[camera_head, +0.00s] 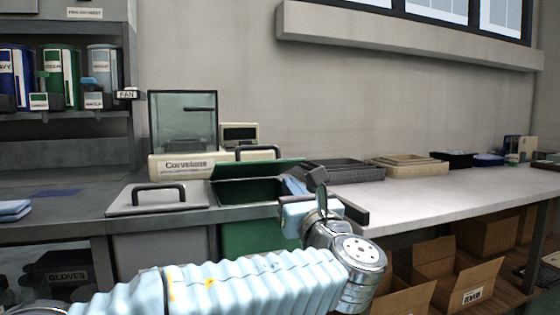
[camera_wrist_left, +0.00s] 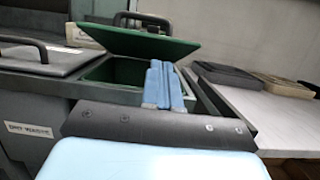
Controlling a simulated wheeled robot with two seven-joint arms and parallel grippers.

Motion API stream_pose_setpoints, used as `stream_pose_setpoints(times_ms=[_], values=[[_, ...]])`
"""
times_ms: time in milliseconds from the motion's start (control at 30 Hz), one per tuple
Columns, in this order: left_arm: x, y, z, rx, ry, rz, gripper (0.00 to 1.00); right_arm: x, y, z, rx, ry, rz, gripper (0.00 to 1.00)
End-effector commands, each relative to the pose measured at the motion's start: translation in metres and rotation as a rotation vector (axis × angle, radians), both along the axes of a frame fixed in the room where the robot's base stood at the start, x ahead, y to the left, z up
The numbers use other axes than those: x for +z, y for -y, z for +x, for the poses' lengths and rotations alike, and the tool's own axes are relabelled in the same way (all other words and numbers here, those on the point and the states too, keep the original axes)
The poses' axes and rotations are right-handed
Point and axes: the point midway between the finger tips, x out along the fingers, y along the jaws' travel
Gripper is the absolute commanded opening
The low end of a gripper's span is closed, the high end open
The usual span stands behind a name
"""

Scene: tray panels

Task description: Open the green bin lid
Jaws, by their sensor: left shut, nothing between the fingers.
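The green bin (camera_head: 240,235) stands at the counter between the grey bin and the white table. Its green lid (camera_head: 258,169) is raised and tilted back, with a dark handle (camera_head: 257,149) at the top, and the opening shows below it. In the left wrist view the lid (camera_wrist_left: 133,42) is also up over the open bin. My left gripper (camera_head: 293,186) is at the right side of the bin opening, apart from the lid. Its blue fingers (camera_wrist_left: 166,84) are shut together with nothing between them. My right gripper is not in view.
A grey bin with a closed lid (camera_head: 158,198) and dark handle stands left of the green bin. A scale with a glass case (camera_head: 183,125) stands behind. Dark trays (camera_head: 342,171) and beige trays (camera_head: 408,165) lie on the white table (camera_head: 400,200), whose front is clear. Cardboard boxes (camera_head: 465,275) sit below.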

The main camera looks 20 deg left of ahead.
Motion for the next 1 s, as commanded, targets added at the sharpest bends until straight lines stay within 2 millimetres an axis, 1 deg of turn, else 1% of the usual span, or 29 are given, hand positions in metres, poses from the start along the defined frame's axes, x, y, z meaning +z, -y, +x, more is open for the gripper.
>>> stream_pose_setpoints(times_ms=[33, 200, 267, 300, 400, 533, 1000], values=[[0.003, -0.007, 0.009, 0.004, 0.001, -0.001, 0.00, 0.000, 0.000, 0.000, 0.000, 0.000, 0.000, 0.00], [0.011, -0.027, 0.039, 0.004, 0.000, -0.001, 0.00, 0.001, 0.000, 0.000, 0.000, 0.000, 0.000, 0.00], [0.016, -0.032, 0.046, 0.002, 0.000, -0.002, 0.00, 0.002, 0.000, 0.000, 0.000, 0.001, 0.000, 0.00], [0.024, -0.033, 0.049, 0.000, 0.001, -0.002, 0.00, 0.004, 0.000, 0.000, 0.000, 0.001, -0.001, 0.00], [0.036, -0.037, 0.054, 0.001, 0.000, -0.002, 0.00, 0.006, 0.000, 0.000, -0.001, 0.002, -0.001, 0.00], [0.045, -0.040, 0.059, 0.000, -0.001, -0.001, 0.00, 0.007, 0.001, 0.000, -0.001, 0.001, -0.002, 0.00], [0.047, -0.041, 0.061, 0.000, -0.004, -0.001, 0.00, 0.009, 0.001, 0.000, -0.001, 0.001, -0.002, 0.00]])
